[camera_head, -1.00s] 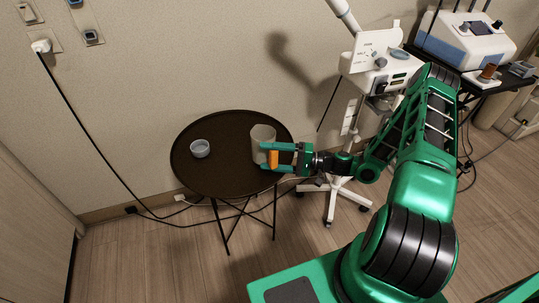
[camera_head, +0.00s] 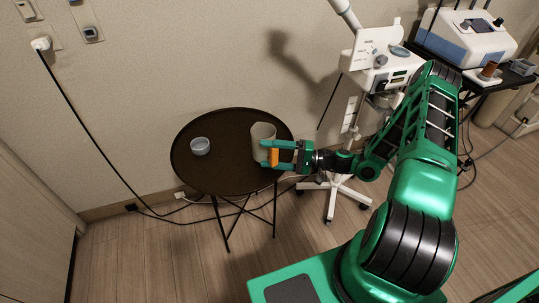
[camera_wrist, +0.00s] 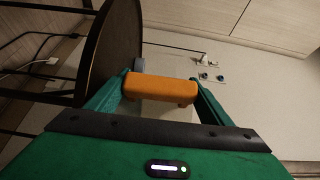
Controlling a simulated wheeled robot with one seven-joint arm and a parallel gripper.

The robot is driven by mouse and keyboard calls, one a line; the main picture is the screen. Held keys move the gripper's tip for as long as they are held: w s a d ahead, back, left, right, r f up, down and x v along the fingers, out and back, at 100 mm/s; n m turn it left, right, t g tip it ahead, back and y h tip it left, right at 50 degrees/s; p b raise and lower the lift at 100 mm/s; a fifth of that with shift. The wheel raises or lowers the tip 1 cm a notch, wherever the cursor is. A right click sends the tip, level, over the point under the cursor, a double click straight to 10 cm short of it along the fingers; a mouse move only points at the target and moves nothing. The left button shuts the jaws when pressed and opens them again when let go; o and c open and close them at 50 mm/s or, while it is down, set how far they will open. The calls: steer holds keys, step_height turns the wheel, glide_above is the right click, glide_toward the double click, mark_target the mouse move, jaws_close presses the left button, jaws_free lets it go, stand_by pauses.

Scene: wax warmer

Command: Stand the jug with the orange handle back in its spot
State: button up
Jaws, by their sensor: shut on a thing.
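The jug (camera_head: 262,136) is a pale, translucent cup with an orange handle (camera_head: 274,158). It is upright at the right part of the round dark table (camera_head: 220,178). I cannot tell whether its base touches the tabletop. My gripper (camera_head: 268,154) reaches in from the right and is shut on the handle, one finger on each side. In the wrist view the orange handle (camera_wrist: 160,88) lies between the two fingers and hides much of the jug's pale body behind it.
A small pale bowl (camera_head: 200,147) stands on the table's left part. A white device on a wheeled stand (camera_head: 382,62) is right of the table. A black shelf behind carries a white-blue machine (camera_head: 466,40). The table's middle is clear.

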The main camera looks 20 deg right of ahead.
mark_target(278, 159)
steer(key=shift+f, duration=0.6)
stand_by(1.2)
steer(key=o, duration=1.9)
steer(key=shift+o, duration=0.2)
steer(key=shift+f, duration=0.2)
steer(key=shift+s+d, duration=0.1)
steer(key=shift+v, duration=3.95)
steer(key=shift+d, duration=0.1)
